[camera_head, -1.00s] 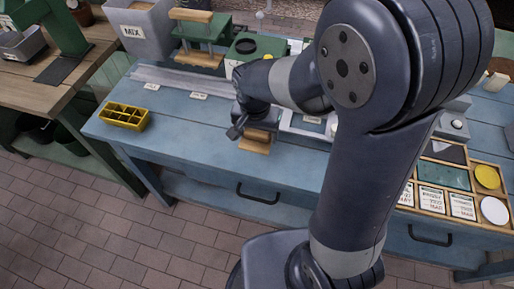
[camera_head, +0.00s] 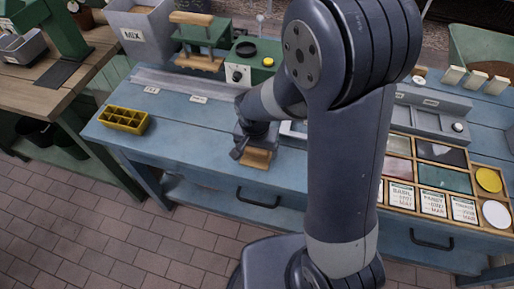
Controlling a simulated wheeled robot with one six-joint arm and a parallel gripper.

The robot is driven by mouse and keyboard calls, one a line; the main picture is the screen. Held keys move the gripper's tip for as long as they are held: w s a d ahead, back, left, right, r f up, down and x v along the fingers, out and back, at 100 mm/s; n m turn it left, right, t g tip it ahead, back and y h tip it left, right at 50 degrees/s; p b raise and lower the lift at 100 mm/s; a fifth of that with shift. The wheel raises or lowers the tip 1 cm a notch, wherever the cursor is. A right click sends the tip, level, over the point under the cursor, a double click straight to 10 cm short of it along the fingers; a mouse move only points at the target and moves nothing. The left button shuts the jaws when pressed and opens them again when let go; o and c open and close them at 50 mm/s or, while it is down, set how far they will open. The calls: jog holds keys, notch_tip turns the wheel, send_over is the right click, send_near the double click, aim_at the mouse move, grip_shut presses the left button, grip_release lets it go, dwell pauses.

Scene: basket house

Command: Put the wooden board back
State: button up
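A small wooden board (camera_head: 257,159) is at the front edge of the blue table (camera_head: 190,150), directly under my gripper (camera_head: 248,144). My gripper points down at it, and the fingers are small and dark here. I cannot tell whether they are closed on the board or only touching it, nor whether the board rests on the table. My arm hides part of the table behind and right of the gripper.
A yellow compartment tray (camera_head: 123,120) sits at the table's left. A green press (camera_head: 200,40), a grey MIX bin (camera_head: 140,30) and a green device with a knob (camera_head: 250,62) stand behind. A wooden sorting tray (camera_head: 408,157) with labelled cards and coloured samples lies right. The table's front left is clear.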

aim_at(256, 159)
jog(key=o, duration=0.3)
notch_tip(256, 159, up, 12)
jog(key=s+p, duration=0.1)
jog(key=shift+s+a+r, duration=0.15)
jog(key=shift+s+a, duration=0.05)
dwell(0.4)
jog(key=f, duration=0.4)
jog(key=w+f, duration=0.1)
jog(key=f, duration=0.3)
jog(key=f+b, duration=0.1)
jog(key=f, duration=0.3)
jog(key=shift+w+d+f, duration=0.2)
jog(key=shift+d+f, duration=0.05)
jog(key=shift+f, duration=0.1)
jog(key=shift+w+r, duration=0.1)
jog(key=shift+r, duration=0.95)
